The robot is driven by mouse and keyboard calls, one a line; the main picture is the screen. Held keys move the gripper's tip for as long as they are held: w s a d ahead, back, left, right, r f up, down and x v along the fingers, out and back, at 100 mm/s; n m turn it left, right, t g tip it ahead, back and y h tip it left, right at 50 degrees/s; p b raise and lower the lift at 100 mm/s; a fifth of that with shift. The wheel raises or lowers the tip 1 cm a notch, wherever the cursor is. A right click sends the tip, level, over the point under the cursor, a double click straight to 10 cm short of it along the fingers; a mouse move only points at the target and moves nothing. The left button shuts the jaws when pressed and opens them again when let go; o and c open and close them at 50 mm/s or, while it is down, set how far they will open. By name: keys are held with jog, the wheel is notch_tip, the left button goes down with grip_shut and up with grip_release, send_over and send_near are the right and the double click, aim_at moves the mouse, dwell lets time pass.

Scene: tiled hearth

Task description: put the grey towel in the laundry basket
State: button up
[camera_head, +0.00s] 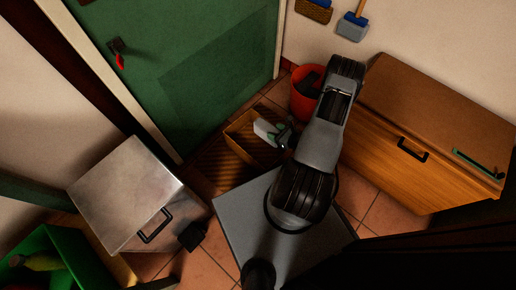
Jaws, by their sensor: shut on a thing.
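My gripper (284,134) is at the end of my arm, in the middle of the view. It is shut on a pale grey, folded-looking thing, which I take to be the grey towel (266,131). The towel sticks out to the left of the fingers, over or inside a brown, open-topped basket (234,134) on the floor, probably the laundry basket. I cannot tell whether the towel touches the basket. My arm and fingers hide the right part of the basket.
A red bucket (302,104) with something dark in it stands right behind my arm. A wooden cabinet (410,140) is at the right. A metal box (125,190) and a green crate (75,250) stand at the left. A green door (190,70) is behind.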

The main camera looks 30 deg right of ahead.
jog(key=f, duration=0.2)
jog(key=s+f, duration=0.1)
jog(key=shift+s+f+m+h+b, duration=0.1)
jog(key=shift+f+m+h+b, duration=0.3)
jog(key=b+x, duration=0.1)
jog(key=x, duration=0.1)
jog(key=d+b+x, duration=0.1)
jog(key=x, duration=0.2)
jog(key=b+x, duration=0.1)
jog(key=x, duration=0.2)
jog(key=shift+w+f+b, duration=0.3)
jog(key=shift+w+b, duration=0.05)
jog(key=w+f+b, duration=0.5)
jog(key=f, duration=0.3)
jog(key=shift+a+f, duration=0.2)
jog(key=shift+f, duration=0.05)
jog(key=shift+w, duration=0.1)
jog(key=o, duration=1)
jog(key=shift+f, duration=0.15)
